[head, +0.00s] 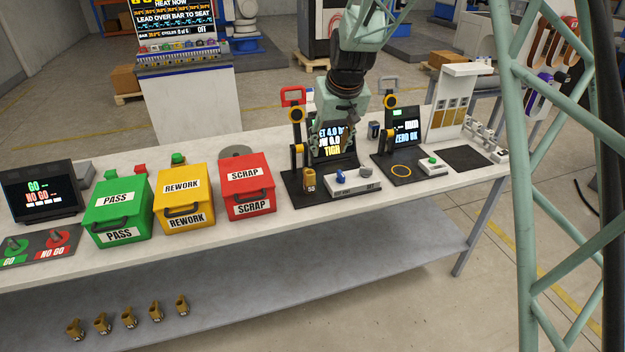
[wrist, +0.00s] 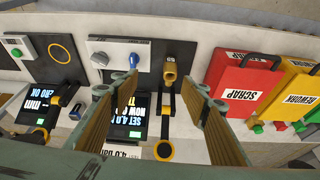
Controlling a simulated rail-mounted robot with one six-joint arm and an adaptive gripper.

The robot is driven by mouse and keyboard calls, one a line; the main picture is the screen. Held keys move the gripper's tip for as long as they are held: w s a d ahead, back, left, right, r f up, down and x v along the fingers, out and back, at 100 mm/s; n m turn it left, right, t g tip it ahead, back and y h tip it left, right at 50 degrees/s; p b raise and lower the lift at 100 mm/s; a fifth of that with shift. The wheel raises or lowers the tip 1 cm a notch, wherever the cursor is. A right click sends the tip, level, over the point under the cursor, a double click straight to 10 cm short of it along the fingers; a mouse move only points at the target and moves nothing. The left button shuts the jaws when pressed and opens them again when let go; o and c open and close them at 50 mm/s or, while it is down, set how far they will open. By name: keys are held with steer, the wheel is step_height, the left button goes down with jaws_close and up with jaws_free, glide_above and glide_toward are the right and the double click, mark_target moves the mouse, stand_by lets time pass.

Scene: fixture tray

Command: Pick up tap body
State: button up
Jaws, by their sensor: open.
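A brass tap body (head: 309,180) stands upright on the black base of a test station (head: 297,200). In the wrist view the tap body (wrist: 170,72) lies beyond my fingertips, between their lines and nearer the right finger. My gripper (head: 347,135) is above the test station, in front of its screen, with its fingers hard to make out in the head view. In the wrist view my gripper (wrist: 150,95) has its two fingers wide apart with nothing between them. Several more brass bodies (head: 128,317) stand in a row on the lower shelf.
A red scrap box (head: 262,207), yellow rework box (head: 168,215) and green pass box (head: 104,238) stand left of the station. A control box with a blue knob (head: 356,190) is beside the tap body. A second station (head: 392,175) stands right.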

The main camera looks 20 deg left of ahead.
glide_toward(309, 176)
steer(key=w+r, duration=0.1)
steer(key=shift+w+d+r, duration=0.15)
stand_by(0.4)
steer(key=shift+x, duration=4.25)
steer(key=shift+x, duration=2.65)
steer(key=shift+c, duration=0.5)
steer(key=shift+r, duration=0.1)
steer(key=c, duration=1.2)
steer(key=shift+o, duration=0.2)
steer(key=shift+r, duration=0.1)
